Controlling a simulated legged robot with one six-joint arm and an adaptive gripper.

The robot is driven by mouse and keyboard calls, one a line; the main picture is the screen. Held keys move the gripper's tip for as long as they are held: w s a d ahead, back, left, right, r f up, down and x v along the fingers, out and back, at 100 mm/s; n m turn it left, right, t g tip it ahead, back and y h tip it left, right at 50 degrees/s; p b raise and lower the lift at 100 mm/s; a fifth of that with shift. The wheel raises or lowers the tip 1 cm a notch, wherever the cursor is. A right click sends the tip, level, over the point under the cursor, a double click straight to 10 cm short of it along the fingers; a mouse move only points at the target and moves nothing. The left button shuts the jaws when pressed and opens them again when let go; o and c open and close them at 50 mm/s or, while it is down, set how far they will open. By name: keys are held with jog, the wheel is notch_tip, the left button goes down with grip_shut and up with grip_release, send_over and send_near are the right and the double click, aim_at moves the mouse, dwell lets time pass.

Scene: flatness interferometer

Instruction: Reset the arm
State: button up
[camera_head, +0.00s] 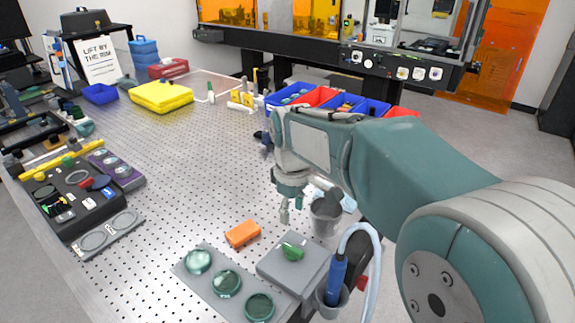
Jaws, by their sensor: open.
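My arm reaches in from the right side of the head view, with its teal and white links bent over the right edge of the perforated metal table (165,150). My gripper (285,212) hangs from the end of the arm, pointing down above the table. It is small in view and looks empty, with its fingers open. It is above and behind the orange block (242,234) and left of the grey cup (326,216). The arm hides part of the table's right edge and the floor behind it.
The middle table is clear.

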jog(key=s+d+r+m+t, duration=0.1)
jog(key=s+d+m+t, duration=0.1)
jog(key=s+d+m, duration=0.3)
jog(key=s+d+r+m+t, duration=0.1)
jog(key=s+d+m+t, duration=0.2)
jog(key=s, duration=1.1)
jog(key=d+m, duration=0.2)
jog(key=d, duration=0.2)
jog(key=shift+s+d+m+t, duration=0.15)
jog(key=shift+d+m+t, duration=0.15)
jog(key=shift+d, duration=0.05)
